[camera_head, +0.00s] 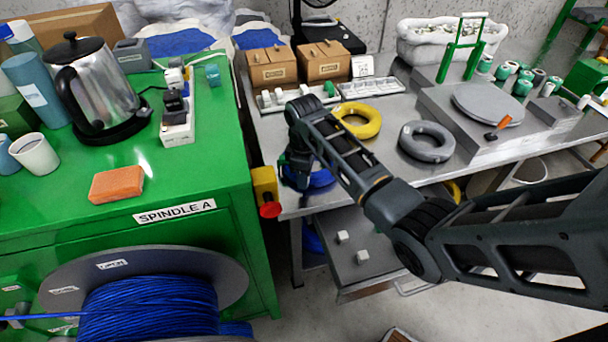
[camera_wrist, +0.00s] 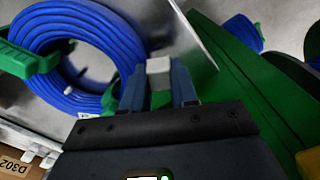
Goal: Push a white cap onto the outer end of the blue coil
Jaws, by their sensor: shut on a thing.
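The blue coil (camera_wrist: 75,45) lies on the metal table, with green clips (camera_wrist: 28,58) on it in the wrist view. In the head view the blue coil (camera_head: 321,178) sits near the table's front left corner, partly hidden by my arm. My gripper (camera_wrist: 158,82) is shut on a small white cap (camera_wrist: 158,70), which sits between its fingertips. The cap is just to the right of the coil in the wrist picture; I cannot tell whether they touch. I cannot make out the coil's outer end clearly. My gripper (camera_head: 296,172) is dark and small in the head view.
Two white caps (camera_head: 342,237) lie in the open drawer (camera_head: 375,268) below. A yellow coil (camera_head: 358,121) and a grey coil (camera_head: 427,142) lie farther back. The green cabinet (camera_head: 215,205) and a yellow box with a red button (camera_head: 265,190) stand close on the left.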

